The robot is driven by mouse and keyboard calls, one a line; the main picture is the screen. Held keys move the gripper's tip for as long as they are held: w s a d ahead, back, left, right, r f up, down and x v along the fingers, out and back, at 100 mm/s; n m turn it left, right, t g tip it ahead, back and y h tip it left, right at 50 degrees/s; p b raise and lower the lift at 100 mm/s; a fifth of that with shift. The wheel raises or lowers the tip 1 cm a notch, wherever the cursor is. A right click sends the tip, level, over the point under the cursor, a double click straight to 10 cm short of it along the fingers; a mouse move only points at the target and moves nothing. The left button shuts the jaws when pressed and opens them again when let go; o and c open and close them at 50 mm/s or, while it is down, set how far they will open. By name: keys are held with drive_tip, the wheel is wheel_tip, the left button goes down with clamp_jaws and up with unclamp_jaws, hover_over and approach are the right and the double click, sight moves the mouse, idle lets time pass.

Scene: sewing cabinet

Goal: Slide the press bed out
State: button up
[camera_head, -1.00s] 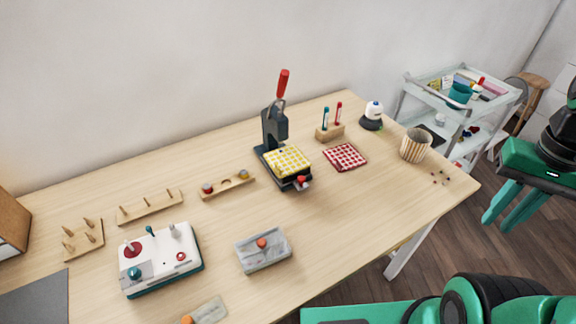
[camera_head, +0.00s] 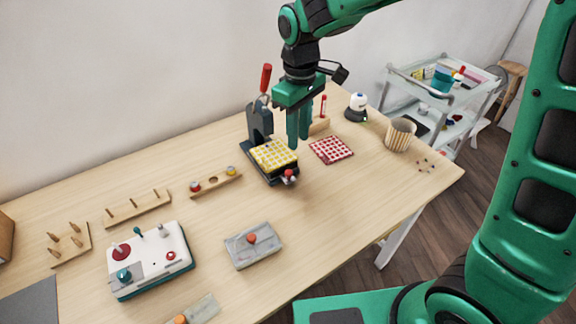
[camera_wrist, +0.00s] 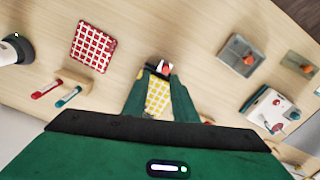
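The dark press (camera_head: 257,123) stands near the wall side of the table with its red lever (camera_head: 265,77) raised. Its bed carries a yellow checkered cloth (camera_head: 273,154), which also shows between my fingers in the wrist view (camera_wrist: 157,97). A red knob (camera_head: 289,173) is at the front of the bed; it shows just beyond my fingertips in the wrist view (camera_wrist: 166,68). My gripper (camera_head: 298,143) is open and empty, pointing down above the bed's right side. It appears apart from the knob. It hides part of the pen block behind it.
A red checkered cloth (camera_head: 331,149) lies right of the press. The pen block (camera_head: 319,126) and a dark-and-white round device (camera_head: 356,107) stand behind it. A striped cup (camera_head: 400,134) is at the right. A grey box (camera_head: 253,245) lies in front, with clear tabletop between it and the press.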

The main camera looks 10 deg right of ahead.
sight(289, 171)
drive_tip(key=shift+n, duration=0.4)
drive_tip(key=f, duration=0.3)
drive_tip(key=a+f, duration=0.1)
drive_tip(key=f, duration=0.3)
drive_tip(key=a+f, duration=0.1)
drive_tip(key=f, duration=0.3)
drive_tip(key=shift+a+f, duration=0.15)
drive_tip(key=shift+f, duration=0.05)
clamp_jaws()
